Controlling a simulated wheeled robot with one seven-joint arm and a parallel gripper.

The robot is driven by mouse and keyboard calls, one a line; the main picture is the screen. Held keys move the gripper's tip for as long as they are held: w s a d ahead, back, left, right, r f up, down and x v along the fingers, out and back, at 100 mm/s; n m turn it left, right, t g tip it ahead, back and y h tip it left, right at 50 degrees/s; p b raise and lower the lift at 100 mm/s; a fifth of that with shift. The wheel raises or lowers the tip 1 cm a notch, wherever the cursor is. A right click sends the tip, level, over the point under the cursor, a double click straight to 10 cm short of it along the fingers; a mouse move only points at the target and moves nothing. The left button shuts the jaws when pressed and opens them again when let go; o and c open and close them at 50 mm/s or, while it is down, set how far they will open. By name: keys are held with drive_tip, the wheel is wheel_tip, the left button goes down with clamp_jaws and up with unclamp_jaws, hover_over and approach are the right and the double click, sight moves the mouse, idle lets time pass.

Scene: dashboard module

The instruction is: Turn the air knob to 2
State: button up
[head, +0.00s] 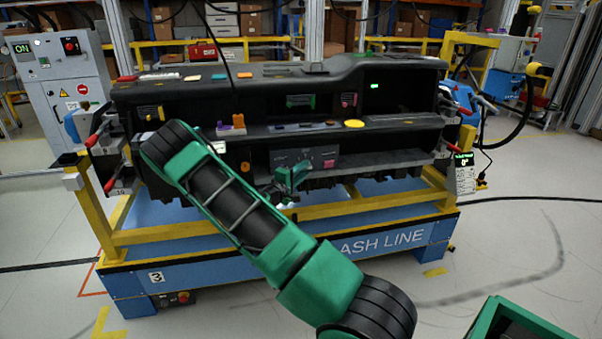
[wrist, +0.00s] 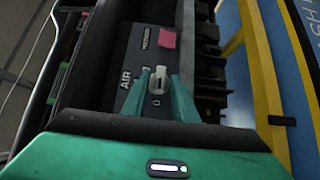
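The air knob (wrist: 158,80) is a small pale knob on the dark panel (wrist: 135,60), beside the white "AIR" lettering, in the wrist view. A mark like a 0 shows below it; its pointer setting is too small to read surely. My gripper (wrist: 160,78) has its two green fingers on either side of the knob, spread apart, with a narrow gap seeming to show at the knob's sides. I cannot tell whether either finger touches it. In the head view my gripper (head: 290,178) is at the lower middle of the dashboard (head: 390,85) and hides the knob.
A pink tag (wrist: 167,39) is on the panel near the knob. The dashboard rests on a yellow and blue stand (head: 400,235), with a yellow rail running below the panel. Small coloured parts and a yellow disc (head: 354,124) lie on the dashboard ledge.

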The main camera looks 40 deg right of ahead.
clamp_jaws()
drive_tip(key=shift+y, duration=0.3)
drive_tip(key=shift+s+d+r+m+t+y, duration=0.25)
drive_tip(key=shift+m+t+y, duration=0.35)
drive_tip(key=shift+m+y, duration=1.15)
drive_tip(key=shift+s+d+r+m+t+y, duration=0.1)
drive_tip(key=shift+d+r+m+t+y, duration=0.4)
drive_tip(key=shift+m+y, duration=1.25)
drive_tip(key=shift+s+d+r+m+t+y, duration=0.2)
drive_tip(key=shift+m+t+y, duration=0.65)
drive_tip(key=shift+y, duration=1.65)
drive_tip(key=shift+w+a, duration=0.1)
drive_tip(key=shift+a, duration=0.05)
